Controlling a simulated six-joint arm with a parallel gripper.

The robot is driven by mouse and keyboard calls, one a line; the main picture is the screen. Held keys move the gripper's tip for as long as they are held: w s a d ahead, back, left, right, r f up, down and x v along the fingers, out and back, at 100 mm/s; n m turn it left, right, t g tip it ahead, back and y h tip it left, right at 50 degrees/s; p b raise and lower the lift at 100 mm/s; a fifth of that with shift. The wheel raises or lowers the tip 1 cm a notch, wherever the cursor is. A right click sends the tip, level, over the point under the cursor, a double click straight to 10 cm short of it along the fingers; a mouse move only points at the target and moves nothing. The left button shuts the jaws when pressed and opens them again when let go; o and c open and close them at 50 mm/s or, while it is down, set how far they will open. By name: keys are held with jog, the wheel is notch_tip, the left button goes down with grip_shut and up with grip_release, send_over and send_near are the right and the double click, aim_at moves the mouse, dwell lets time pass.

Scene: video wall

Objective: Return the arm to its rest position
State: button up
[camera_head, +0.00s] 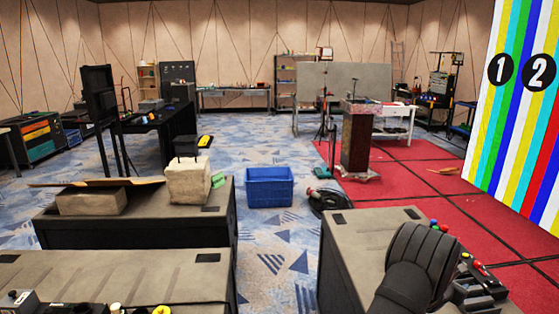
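No gripper fingers can be made out in the head view. A dark grey, rounded, ribbed shape (415,265) rises from the bottom edge at right, in front of a dark case. I cannot tell whether it is part of my arm. It hides part of the case top behind it.
Dark cases stand at left (215,222) and right (345,235); a pale block (188,182) sits on the left one. Between them, patterned carpet is open, with a blue crate (269,190) beyond. A striped video wall (520,95) stands at right by red flooring (470,210).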

jog(key=w+a+n+t+y, duration=0.1)
jog(key=w+a, duration=0.6)
jog(key=a, duration=0.8)
jog(key=w+a+r+n+t+y, duration=0.1)
jog(key=w+a+n, duration=0.1)
jog(key=w+a, duration=0.6)
jog(key=w+a+r+n+t+y, duration=0.1)
jog(key=w+a, duration=0.6)
jog(key=a, duration=1.5)
jog(key=shift+w+a+n+t+y, duration=0.2)
jog(key=shift+w+n+t+y, duration=0.1)
jog(key=shift+t+y, duration=0.25)
